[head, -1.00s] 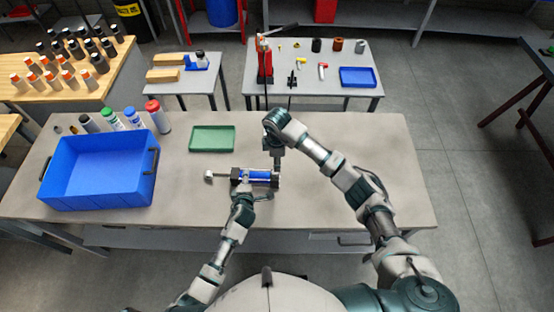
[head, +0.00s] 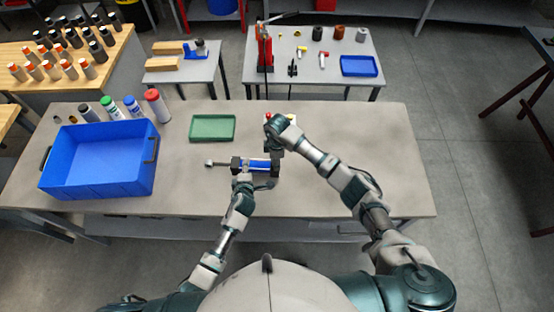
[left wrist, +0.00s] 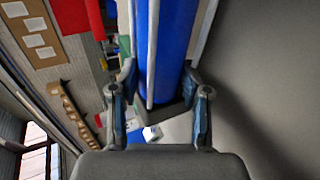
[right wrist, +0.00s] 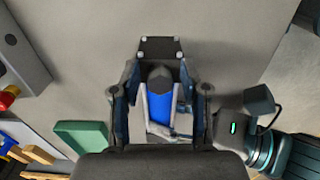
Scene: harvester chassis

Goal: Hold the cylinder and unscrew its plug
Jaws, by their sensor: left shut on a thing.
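The cylinder (head: 258,166) lies across the bench, with a blue barrel, dark end blocks and a rod sticking out at its left. My left gripper (head: 243,180) is shut on its barrel from the near side. The left wrist view shows the blue barrel (left wrist: 167,50) and its rods between the finger pads. My right gripper (head: 276,150) is above the cylinder's right end. In the right wrist view its fingers (right wrist: 160,90) stand apart on either side of the blue barrel (right wrist: 158,108) and a dark faceted part, with gaps visible. I cannot clearly make out the plug.
A blue bin (head: 98,163) stands at the bench's left, with several capped bottles (head: 133,107) behind it. A green tray (head: 212,128) lies behind the cylinder. The bench's right side is clear. Small tables stand beyond.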

